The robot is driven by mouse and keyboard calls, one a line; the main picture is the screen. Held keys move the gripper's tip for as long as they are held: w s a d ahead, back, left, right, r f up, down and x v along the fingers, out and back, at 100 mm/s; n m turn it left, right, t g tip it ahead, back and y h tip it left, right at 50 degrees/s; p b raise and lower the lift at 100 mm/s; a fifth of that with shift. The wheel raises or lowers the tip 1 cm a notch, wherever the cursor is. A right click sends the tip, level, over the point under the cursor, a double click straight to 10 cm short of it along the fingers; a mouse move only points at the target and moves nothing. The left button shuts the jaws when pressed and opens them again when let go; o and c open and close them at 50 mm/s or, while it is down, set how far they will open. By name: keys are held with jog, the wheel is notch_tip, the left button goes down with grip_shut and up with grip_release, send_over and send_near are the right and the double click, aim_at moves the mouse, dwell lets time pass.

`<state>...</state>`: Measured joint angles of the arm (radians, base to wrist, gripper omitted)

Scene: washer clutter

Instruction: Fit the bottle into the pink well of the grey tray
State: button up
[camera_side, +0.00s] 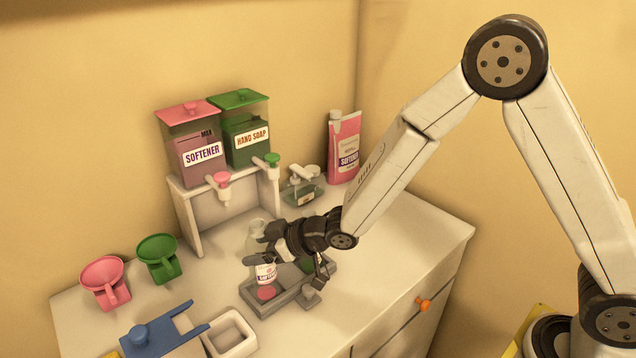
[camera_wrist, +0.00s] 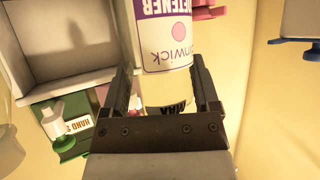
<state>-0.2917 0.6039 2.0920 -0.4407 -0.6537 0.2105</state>
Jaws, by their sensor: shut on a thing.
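The bottle (camera_side: 266,274), with a white and purple label, is between the fingers of my gripper (camera_side: 262,259) in the side view. It looks about upright, with its lower end just above or at the pink well (camera_side: 267,293) of the grey tray (camera_side: 289,297). I cannot tell whether it touches the well. My gripper (camera_wrist: 167,95) is shut on the bottle (camera_wrist: 167,45) in the wrist view, where the label appears upside down. My gripper hides the bottle's upper part in the side view. The green well (camera_side: 306,265) is partly hidden by my gripper.
A clear bottle (camera_side: 256,238) stands behind my gripper. A dispenser stand (camera_side: 190,220) holds pink and green tanks. Pink (camera_side: 104,278) and green (camera_side: 158,252) funnels, a blue tool (camera_side: 160,333) and a white bin (camera_side: 231,334) lie left. The counter's right part is clear.

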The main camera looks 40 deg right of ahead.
jog(key=shift+f, duration=1.7)
jog(key=shift+f, duration=0.2)
jog(key=o, duration=1.1)
jog(key=shift+c, duration=0.2)
jog(key=shift+r, duration=0.2)
jog(key=v, duration=1.2)
jog(key=shift+d, duration=0.15)
